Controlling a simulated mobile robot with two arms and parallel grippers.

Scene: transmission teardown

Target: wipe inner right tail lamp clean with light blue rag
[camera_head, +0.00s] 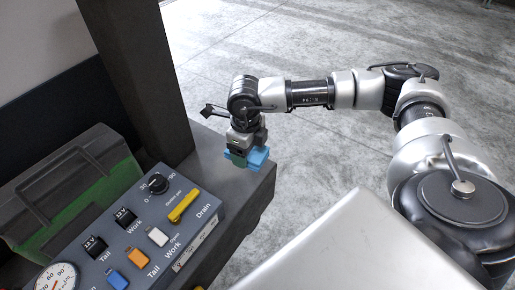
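A light blue rag (259,157) is at the far end of the dark bench top, near its corner. My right gripper (238,160) points down right at the rag, with blue showing on both sides of its greenish fingertip. The near finger hides the gap between the fingers, so I cannot tell whether it is closed on the rag. I cannot make out the inner right tail lamp; the panel (148,226) only bears "Tail" labels. My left gripper is out of view.
The panel carries a black dial (157,184), a yellow handle (183,205), switches and a gauge (56,280). A green and dark box (75,190) stands left of it. A dark post (140,75) rises behind. Open concrete floor (330,150) lies to the right.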

